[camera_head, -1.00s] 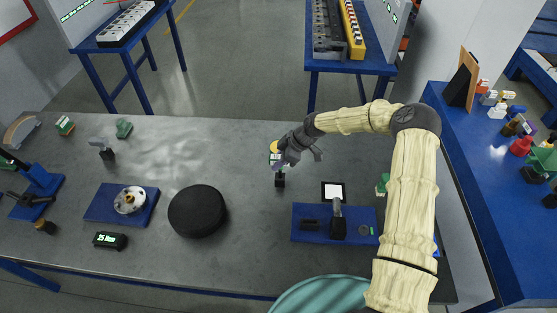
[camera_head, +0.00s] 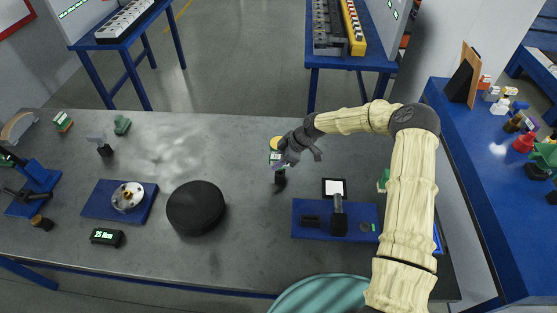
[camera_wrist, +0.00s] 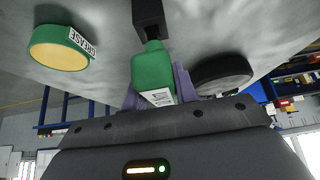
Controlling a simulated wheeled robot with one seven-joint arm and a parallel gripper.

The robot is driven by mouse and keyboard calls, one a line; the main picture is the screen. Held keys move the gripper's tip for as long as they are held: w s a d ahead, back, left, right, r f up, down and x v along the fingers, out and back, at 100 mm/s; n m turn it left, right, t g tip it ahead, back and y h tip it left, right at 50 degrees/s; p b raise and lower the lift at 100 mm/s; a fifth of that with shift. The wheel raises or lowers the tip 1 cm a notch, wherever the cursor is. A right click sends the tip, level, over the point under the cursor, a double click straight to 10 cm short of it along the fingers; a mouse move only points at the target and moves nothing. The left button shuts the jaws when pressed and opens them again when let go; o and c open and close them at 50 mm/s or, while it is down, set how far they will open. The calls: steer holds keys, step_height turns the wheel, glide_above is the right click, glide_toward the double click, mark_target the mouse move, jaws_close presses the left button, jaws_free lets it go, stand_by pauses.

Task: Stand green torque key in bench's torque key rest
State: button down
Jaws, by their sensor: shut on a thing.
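My gripper (camera_head: 287,160) is over the middle of the grey bench. In the wrist view its purple fingers (camera_wrist: 155,92) are shut on the green torque key (camera_wrist: 152,68). The key has a pale label, and a black end (camera_wrist: 149,18) points away from my gripper. In the head view the black end (camera_head: 280,177) shows just below my gripper, while the fingers hide most of the green body. I cannot tell whether it touches the bench (camera_head: 240,160).
A green grease tin with yellow top (camera_wrist: 58,52) stands close beside my gripper. A small display (camera_head: 107,237) sits at front left. Bare bench lies behind the disc.

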steer(key=shift+f+b, duration=0.55)
steer(key=shift+f, duration=0.25)
steer(key=c, duration=1)
jaws_free()
steer(key=shift+r, duration=0.1)
steer(key=b+v, duration=0.4)
steer(key=v, duration=1.3)
steer(key=shift+d+r, duration=0.1)
steer(key=shift+r, duration=0.05)
